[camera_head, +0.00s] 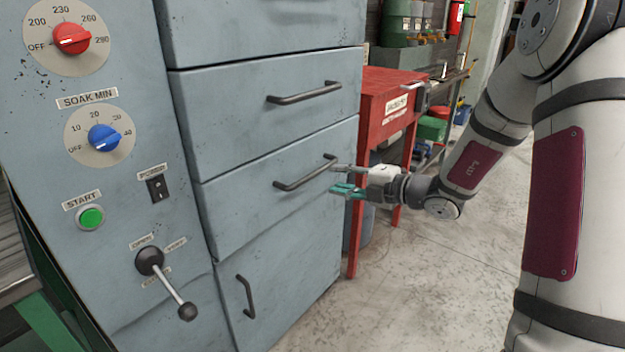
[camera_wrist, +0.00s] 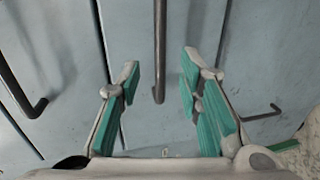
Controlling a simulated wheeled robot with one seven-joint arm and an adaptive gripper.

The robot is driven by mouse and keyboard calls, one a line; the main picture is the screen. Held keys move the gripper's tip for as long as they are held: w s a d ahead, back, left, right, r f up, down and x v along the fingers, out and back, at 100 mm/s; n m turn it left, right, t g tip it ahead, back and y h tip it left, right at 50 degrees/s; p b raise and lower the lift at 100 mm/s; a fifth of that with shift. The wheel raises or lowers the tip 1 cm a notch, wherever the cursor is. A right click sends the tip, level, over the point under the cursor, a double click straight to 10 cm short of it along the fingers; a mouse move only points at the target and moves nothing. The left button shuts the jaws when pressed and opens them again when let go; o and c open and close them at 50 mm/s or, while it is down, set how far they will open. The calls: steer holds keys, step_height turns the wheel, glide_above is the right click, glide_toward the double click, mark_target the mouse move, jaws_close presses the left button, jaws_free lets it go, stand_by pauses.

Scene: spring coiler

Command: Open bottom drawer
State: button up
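The blue-grey cabinet has a column of drawers. The lowest drawer with a horizontal bar handle (camera_head: 290,184) has its front flush and looks closed. Below it is a panel (camera_head: 295,285) with a vertical handle (camera_head: 247,297); I cannot tell if it is a drawer or a door. My gripper (camera_head: 340,179) is open at the right end of the horizontal handle, one finger above the other. In the wrist view the handle (camera_wrist: 159,45) runs between the green-padded fingers (camera_wrist: 160,75). I cannot tell whether the fingers touch it.
A higher drawer handle (camera_head: 304,93) also shows at the left of the wrist view (camera_wrist: 18,88). A control panel with a red knob (camera_head: 72,38) and a black-knobbed lever (camera_head: 165,275) is at left. A red table (camera_head: 385,95) stands behind my gripper. The floor (camera_head: 430,280) at right is clear.

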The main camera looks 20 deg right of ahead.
mark_target(315, 175)
steer(key=b+x, duration=0.2)
steer(key=x, duration=0.7)
steer(key=shift+b, duration=0.3)
jaws_close()
